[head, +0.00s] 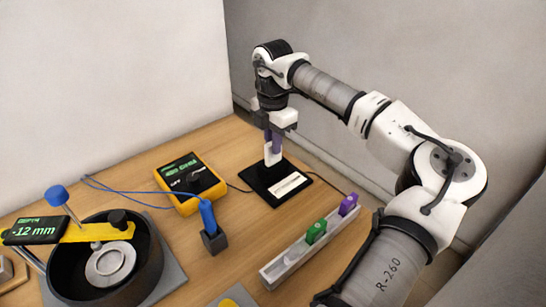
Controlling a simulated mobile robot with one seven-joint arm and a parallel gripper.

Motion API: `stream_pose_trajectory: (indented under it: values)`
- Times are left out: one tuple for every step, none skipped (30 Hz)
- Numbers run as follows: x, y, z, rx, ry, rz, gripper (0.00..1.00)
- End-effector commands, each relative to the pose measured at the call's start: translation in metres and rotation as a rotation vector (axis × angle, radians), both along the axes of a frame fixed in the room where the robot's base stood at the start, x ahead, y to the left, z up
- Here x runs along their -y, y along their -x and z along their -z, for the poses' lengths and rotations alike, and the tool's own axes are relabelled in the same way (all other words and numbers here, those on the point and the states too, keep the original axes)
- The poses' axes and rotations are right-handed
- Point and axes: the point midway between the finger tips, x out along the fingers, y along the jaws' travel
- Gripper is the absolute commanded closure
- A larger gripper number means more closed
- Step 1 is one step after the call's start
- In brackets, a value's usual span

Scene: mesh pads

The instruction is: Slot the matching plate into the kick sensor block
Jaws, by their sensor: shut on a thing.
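My gripper (275,128) points down at the back of the table and is shut on a dark purple plate (275,143). Directly below the plate is a small white upright block (272,157) on a black base (262,184), which I take to be the kick sensor block. The plate's lower end meets or overlaps the block's top in this view; I cannot tell whether it is inside a slot. A light rail (270,277) at the front right carries a green plate (316,232), another purple plate (348,205) and a whitish piece (294,254).
A yellow meter (190,182) stands left of the black base, with a blue-handled probe (208,215) in a dark holder in front. A round black pan (140,270) with a yellow gauge bar (95,233) is at the left. A cable runs behind the base. Walls close off the back and right.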

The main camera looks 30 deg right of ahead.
Motion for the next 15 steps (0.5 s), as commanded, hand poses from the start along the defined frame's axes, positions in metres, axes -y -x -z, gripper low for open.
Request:
stream_pose_trajectory:
  values:
    - [0.000, 0.000, 0.012, -0.001, -0.003, 0.000, 1.00]
    - [0.000, 0.000, 0.018, -0.001, -0.003, -0.001, 1.00]
    - [-0.001, 0.000, 0.025, -0.001, -0.004, -0.001, 1.00]
    - [-0.001, 0.000, 0.029, 0.000, -0.003, -0.001, 1.00]
    - [-0.001, 0.000, 0.033, 0.000, -0.002, -0.001, 1.00]
    - [0.000, 0.000, 0.036, 0.001, -0.001, -0.001, 1.00]
    - [0.000, 0.000, 0.036, 0.001, -0.001, -0.001, 1.00]
    - [0.000, 0.000, 0.036, 0.001, -0.001, -0.001, 1.00]
    - [0.000, 0.000, 0.035, 0.001, 0.000, -0.001, 1.00]
    - [0.000, 0.000, 0.035, 0.001, 0.000, -0.001, 1.00]
    - [0.000, 0.000, 0.034, 0.001, 0.000, -0.001, 1.00]
    - [0.000, 0.000, 0.034, 0.001, 0.000, -0.001, 1.00]
    - [0.000, 0.000, 0.034, 0.000, 0.000, -0.001, 1.00]
    - [0.000, 0.000, 0.035, 0.000, 0.000, -0.001, 1.00]
    - [0.000, 0.000, 0.036, 0.000, -0.001, -0.001, 1.00]
